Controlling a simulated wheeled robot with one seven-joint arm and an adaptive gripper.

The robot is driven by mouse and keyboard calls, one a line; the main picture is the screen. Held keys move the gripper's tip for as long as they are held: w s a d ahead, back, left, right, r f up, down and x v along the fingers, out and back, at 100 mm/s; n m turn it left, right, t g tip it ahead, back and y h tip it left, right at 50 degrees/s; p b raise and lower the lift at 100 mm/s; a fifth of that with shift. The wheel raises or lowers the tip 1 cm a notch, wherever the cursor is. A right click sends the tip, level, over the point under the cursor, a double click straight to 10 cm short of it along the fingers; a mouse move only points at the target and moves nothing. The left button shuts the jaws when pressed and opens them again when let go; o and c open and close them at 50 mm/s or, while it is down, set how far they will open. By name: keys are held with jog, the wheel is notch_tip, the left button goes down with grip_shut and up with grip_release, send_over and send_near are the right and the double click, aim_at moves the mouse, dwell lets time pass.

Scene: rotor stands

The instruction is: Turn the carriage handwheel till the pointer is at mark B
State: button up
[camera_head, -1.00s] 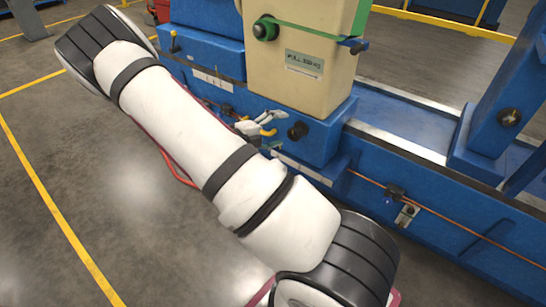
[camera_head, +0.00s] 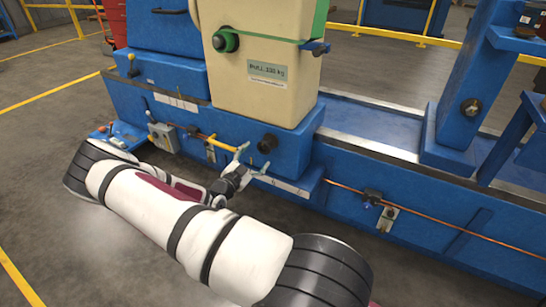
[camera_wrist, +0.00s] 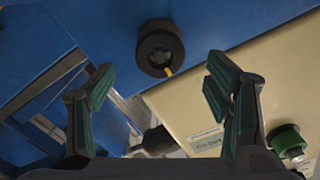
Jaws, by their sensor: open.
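A black round handwheel or knob (camera_head: 267,143) sits on the front of the blue carriage (camera_head: 225,125), under the cream housing. In the wrist view a black round wheel (camera_wrist: 160,48) with a small yellow mark at its lower edge is ahead, between and beyond the fingertips. My gripper (camera_head: 250,160) is open and empty, just left of and below the knob in the head view. Its green-padded fingers also show in the wrist view (camera_wrist: 160,77), apart from the wheel. A pale strip (camera_head: 282,184) runs below the carriage; no pointer or letter B is readable.
The cream housing (camera_head: 262,45) carries a green-and-black knob (camera_head: 226,41) and a label. A yellow bar (camera_head: 200,136) and a grey box (camera_head: 163,137) are left of my gripper. A blue post (camera_head: 463,85) stands right. An orange cable (camera_head: 450,230) runs along the base.

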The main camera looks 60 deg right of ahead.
aim_at(263, 149)
jog(key=d, duration=0.2)
jog(key=d+b, duration=0.1)
jog(key=d, duration=0.2)
jog(key=shift+w, duration=0.2)
jog(key=shift+a, duration=0.1)
jog(key=shift+c, duration=0.6)
jog(key=c, duration=1.2)
